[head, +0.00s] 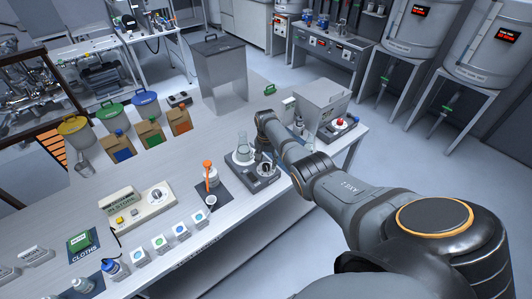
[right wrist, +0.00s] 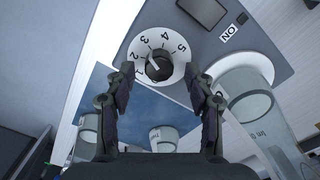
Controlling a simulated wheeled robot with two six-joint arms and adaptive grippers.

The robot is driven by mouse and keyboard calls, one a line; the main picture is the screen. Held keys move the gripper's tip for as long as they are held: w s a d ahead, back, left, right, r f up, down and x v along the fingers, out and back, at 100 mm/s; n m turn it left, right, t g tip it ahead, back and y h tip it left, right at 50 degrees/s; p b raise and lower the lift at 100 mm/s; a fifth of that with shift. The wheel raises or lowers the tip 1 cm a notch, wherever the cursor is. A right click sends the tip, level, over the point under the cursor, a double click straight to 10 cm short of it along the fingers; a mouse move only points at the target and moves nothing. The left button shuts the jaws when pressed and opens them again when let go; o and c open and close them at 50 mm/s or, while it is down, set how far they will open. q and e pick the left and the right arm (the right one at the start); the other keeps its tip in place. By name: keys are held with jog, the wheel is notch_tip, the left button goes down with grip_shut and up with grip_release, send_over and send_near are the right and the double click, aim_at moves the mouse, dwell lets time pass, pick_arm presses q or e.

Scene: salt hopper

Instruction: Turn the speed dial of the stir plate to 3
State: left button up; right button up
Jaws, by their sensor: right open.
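The stir plate (head: 236,159) stands on the bench in the head view, with a glass flask (head: 243,146) on it. My right gripper (head: 265,167) is at the plate and hides its dial there. In the right wrist view the speed dial (right wrist: 158,58) is a white disc marked 1 to 5 with a black knob (right wrist: 159,66). My right gripper (right wrist: 159,74) is open there, with one fingertip on each side of the knob and a gap to it. I cannot tell which number the knob points to. My left gripper is not in view.
A control box (head: 137,208) and several small labelled boxes lie further left. A grey case (head: 320,102) stands behind my right arm. Clear glassware (right wrist: 245,95) is close to the right finger.

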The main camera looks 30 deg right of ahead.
aim_at(266, 165)
notch_tip(266, 165, up, 11)
jog(key=shift+f, duration=0.15)
dwell(0.4)
